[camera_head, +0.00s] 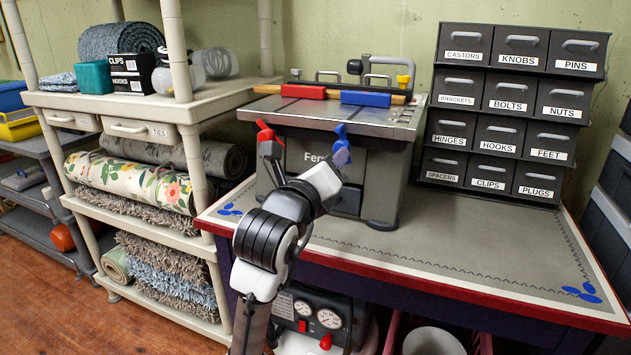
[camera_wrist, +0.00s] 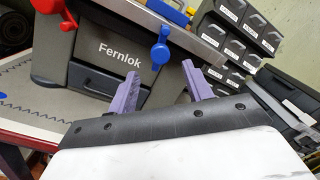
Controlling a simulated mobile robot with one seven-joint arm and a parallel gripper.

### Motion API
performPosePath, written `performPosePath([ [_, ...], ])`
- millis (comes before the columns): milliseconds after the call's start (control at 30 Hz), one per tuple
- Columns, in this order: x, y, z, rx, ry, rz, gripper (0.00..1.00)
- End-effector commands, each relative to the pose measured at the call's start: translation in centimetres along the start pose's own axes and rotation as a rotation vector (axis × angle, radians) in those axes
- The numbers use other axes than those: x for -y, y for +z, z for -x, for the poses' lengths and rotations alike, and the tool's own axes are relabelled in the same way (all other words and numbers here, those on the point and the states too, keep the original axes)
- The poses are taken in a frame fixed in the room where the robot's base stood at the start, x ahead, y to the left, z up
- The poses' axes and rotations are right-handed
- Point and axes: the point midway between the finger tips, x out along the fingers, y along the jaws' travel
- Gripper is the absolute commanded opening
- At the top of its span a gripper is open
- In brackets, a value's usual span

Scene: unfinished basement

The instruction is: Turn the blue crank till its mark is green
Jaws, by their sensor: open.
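The blue crank (camera_head: 341,150) sits on the front of the grey Fernlok machine (camera_head: 376,178), on its right side. In the wrist view the blue crank (camera_wrist: 161,50) is beyond and between the two purple fingers of my gripper (camera_wrist: 161,82), apart from them. No coloured mark can be made out by the blue crank. A red crank (camera_head: 267,137) sits on the left of the same front and also shows in the wrist view (camera_wrist: 48,6).
The machine stands on a red-edged workbench (camera_head: 470,250), whose right part is clear. Dark labelled drawers (camera_head: 507,112) stand at the back right. A beige shelf with rugs (camera_head: 130,184) stands close on the left. An air compressor (camera_head: 318,318) sits under the bench.

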Motion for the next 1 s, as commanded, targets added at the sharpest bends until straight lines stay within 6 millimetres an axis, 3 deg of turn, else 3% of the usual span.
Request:
performPosePath([
  [100,-0.1,0.0,2.6,0.003,0.001,0.000,0.50],
  [333,0.0,0.0,5.3,0.000,0.001,0.000,0.50],
  [1000,0.0,0.0,5.7,-0.001,0.000,0.001,0.50],
])
